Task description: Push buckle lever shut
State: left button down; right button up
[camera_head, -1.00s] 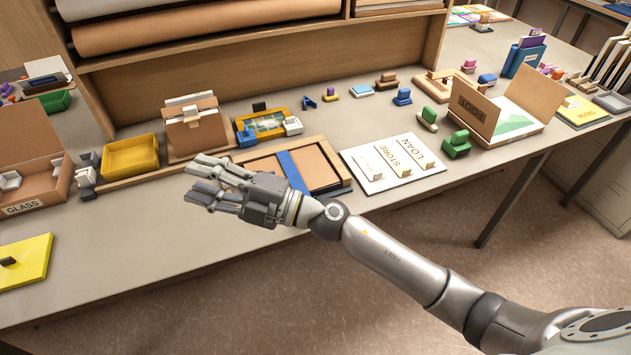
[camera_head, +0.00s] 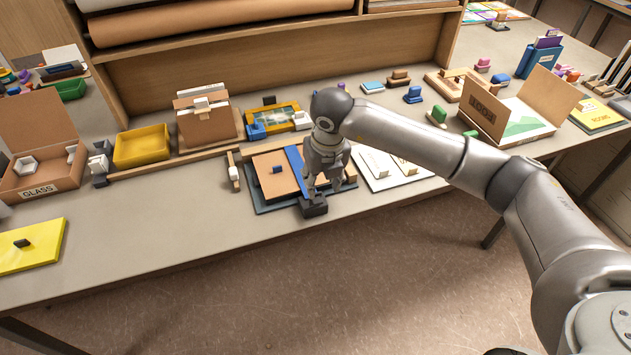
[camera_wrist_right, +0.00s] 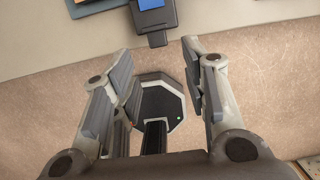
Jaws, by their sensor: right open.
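A dark buckle (camera_head: 314,206) sits at the front end of a blue strap (camera_head: 295,170). The strap crosses a brown folder (camera_head: 270,180) lying on a dark board near the table's front edge. My right gripper (camera_head: 329,186) points down beside and above the buckle, open and empty. In the right wrist view, the buckle (camera_wrist_right: 152,20) shows at the top, with a small dark lever tab (camera_wrist_right: 157,39) sticking out past the table edge. The open fingers (camera_wrist_right: 157,58) lie on either side below it, apart from it. How far the lever is tilted I cannot tell. My left gripper is out of view.
A white sheet with upright tabs (camera_head: 400,178) lies just right of the board. A small white-topped clip (camera_head: 234,176) stands to its left. A yellow tray (camera_head: 142,147) and a cardboard file box (camera_head: 207,118) stand behind left.

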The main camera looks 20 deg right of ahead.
aim_at(318, 201)
jog(key=f+b, duration=0.1)
jog(key=f, duration=0.1)
jog(key=w+f+b, duration=0.1)
jog(key=f, duration=0.2)
jog(key=f+b, duration=0.2)
jog(key=shift+w+a+f, duration=0.15)
jog(key=shift+w+f, duration=0.05)
jog(key=shift+f, duration=0.1)
jog(key=shift+r, duration=0.15)
jog(key=shift+f+b, duration=0.35)
jog(key=shift+f, duration=0.05)
jog(key=shift+w, duration=0.1)
jog(key=c, duration=0.5)
jog(key=shift+c, duration=0.2)
